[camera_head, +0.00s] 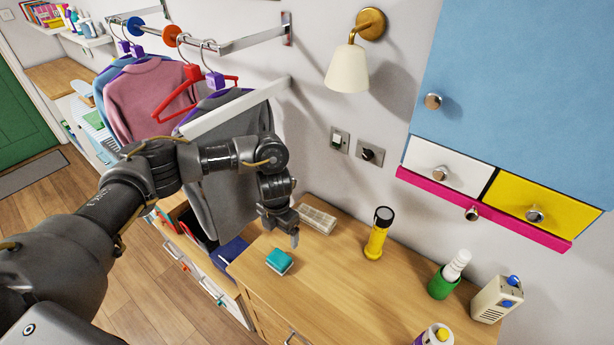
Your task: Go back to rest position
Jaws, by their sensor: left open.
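My left arm (170,170) comes in from the left and reaches over the left part of the wooden cabinet top. My left gripper (290,232) points down above the cabinet top and is open, with nothing seen between its fingers. A teal sponge-like block (279,261) lies on the wood just below and left of the gripper, apart from it. My right gripper is not in this view.
Clothes hang from a rail (255,38) behind my arm. A wall lamp (347,68) and blue cabinet (520,80) stand out from the wall.

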